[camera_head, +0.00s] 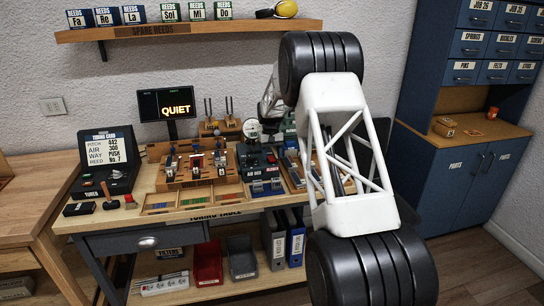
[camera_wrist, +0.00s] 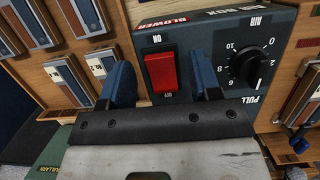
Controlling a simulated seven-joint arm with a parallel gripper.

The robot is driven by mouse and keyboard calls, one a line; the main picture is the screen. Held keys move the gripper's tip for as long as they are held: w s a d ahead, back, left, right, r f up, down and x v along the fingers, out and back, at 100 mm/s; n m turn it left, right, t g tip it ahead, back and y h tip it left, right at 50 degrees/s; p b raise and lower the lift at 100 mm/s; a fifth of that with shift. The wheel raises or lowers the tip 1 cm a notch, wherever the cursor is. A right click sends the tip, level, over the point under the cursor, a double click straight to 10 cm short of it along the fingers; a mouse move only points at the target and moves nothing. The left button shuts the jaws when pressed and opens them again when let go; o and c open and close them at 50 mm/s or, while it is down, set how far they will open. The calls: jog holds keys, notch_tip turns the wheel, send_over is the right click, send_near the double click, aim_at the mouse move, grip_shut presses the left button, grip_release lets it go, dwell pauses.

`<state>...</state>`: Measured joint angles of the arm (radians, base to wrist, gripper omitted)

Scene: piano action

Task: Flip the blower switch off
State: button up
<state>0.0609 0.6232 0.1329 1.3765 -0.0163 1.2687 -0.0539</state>
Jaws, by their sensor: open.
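The blower switch (camera_wrist: 161,71) is a red rocker on the dark face of the air box (camera_wrist: 205,45). ON is printed above it and OFF below it in the wrist view. I cannot tell for sure which end is pressed in. My gripper (camera_wrist: 159,76) is open and empty, with one blue finger to each side of the switch in the picture. Whether a fingertip touches the panel cannot be told. In the head view the air box (camera_head: 258,160) stands on the bench, and my gripper cannot be made out clearly there.
An air dial (camera_wrist: 251,65) sits right of the switch. A screen (camera_head: 167,104) behind the bench reads QUIET. A shelf (camera_head: 190,30) hangs above.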

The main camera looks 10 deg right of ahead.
aim_at(271, 157)
jog(key=shift+v, duration=3.75)
jog(key=shift+r, duration=0.1)
jog(key=s+a+r+t, duration=0.1)
jog(key=s+r, duration=0.5)
jog(key=s, duration=0.5)
jog(key=s+a+r+t, duration=0.1)
jog(key=s+r, duration=0.5)
jog(key=s, duration=0.5)
jog(key=s+a+r+t, duration=0.1)
jog(key=s+a+r, duration=0.1)
jog(key=s+r, duration=0.65)
jog(key=s+f+t, duration=0.1)
jog(key=s+f, duration=0.2)
jog(key=s, duration=1)
jog(key=s+a+f, duration=0.1)
jog(key=s+f, duration=0.2)
jog(key=s, duration=1)
jog(key=s+f+t, duration=0.1)
jog(key=s+f, duration=0.1)
jog(key=s, duration=1.1)
jog(key=shift+a+f+t, duration=0.3)
jog(key=shift+a+f, duration=0.1)
